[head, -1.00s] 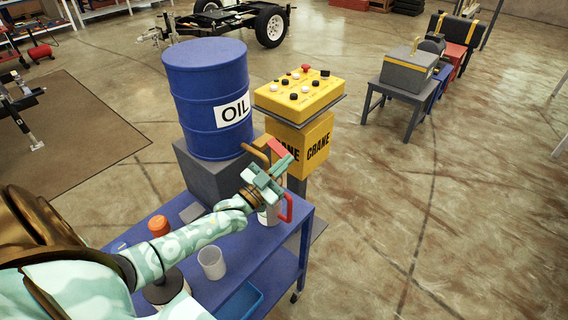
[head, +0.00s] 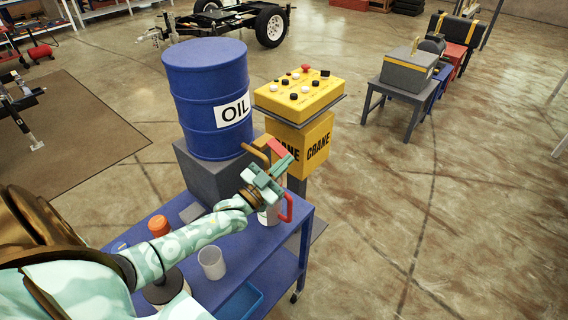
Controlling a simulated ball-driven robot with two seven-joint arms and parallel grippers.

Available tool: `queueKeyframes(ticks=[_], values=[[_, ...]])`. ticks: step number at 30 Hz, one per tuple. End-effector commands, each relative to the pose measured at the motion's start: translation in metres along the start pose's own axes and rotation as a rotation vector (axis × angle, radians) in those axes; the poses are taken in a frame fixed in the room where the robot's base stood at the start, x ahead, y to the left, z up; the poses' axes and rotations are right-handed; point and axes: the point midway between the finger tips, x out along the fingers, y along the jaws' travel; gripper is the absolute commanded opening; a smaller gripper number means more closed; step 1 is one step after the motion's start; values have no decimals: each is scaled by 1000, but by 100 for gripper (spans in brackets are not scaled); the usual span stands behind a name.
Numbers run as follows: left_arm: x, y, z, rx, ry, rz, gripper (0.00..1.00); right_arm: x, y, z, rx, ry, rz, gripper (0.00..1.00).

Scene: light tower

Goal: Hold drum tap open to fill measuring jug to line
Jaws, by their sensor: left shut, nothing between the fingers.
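The blue oil drum (head: 207,100) lies upright on a grey block (head: 192,170) on a blue cart (head: 236,232). A brass-coloured tap (head: 253,153) with a red lever (head: 277,148) shows at the drum's lower right. My left gripper (head: 283,166) is shut and empty, just in front of and below the red lever. I cannot tell whether it touches the lever. The measuring jug (head: 268,216), with a red handle (head: 287,208), stands on the cart below the gripper. Gripper and wrist hide most of the jug, its line and any liquid. My right gripper is out of view.
A clear cup (head: 211,262) and an orange-topped item (head: 158,225) stand on the cart near my left arm. A yellow crane control box (head: 300,92) on a stand is close behind the gripper. Open floor lies to the right.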

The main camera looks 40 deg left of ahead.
Motion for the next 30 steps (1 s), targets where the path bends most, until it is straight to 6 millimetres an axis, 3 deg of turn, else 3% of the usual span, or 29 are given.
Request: queueKeyframes(ticks=[26, 30], values=[[0, 0, 0, 0, -1, 0, 0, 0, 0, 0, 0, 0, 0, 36], [4, -2, -7, 0, 0, 0, 0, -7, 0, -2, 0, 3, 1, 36]])
